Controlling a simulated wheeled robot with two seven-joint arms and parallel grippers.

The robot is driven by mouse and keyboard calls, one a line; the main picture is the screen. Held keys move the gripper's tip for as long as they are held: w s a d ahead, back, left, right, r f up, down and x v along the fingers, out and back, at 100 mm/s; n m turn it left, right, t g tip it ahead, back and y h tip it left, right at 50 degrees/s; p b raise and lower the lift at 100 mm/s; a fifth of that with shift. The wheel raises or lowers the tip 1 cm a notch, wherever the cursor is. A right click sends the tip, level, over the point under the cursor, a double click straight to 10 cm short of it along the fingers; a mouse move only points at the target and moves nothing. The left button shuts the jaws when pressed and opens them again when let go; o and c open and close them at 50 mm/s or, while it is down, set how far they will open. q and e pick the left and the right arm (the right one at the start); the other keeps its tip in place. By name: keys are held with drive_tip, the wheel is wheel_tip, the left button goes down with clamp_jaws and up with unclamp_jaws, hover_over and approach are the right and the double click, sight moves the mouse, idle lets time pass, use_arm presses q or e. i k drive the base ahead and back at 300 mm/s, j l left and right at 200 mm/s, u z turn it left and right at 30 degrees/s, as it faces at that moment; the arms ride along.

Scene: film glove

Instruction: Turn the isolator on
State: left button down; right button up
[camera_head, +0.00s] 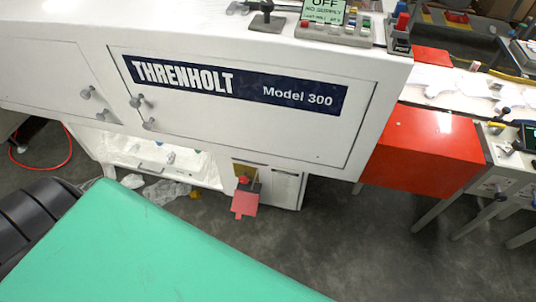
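A small red knob (243,181) on a yellow plate (245,172) is on the front of a low white cabinet (285,188) under the white machine; it looks like the isolator. A red tag-like piece (244,204) hangs just below it. The knob's exact position is too small to tell. The display (324,10) on top of the machine reads "OFF" in large letters, with smaller lines below. Neither of my grippers is in view.
The white machine (240,130) marked "THRENHOLT Model 300" overhangs the cabinet. A green surface (150,250) fills the lower left foreground. A red box-like section (425,150) extends right. Grey floor (370,240) is clear at lower right. Crumpled clear film (165,190) lies below the machine.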

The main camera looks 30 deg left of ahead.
sight(243, 179)
drive_tip(key=u, duration=1.15)
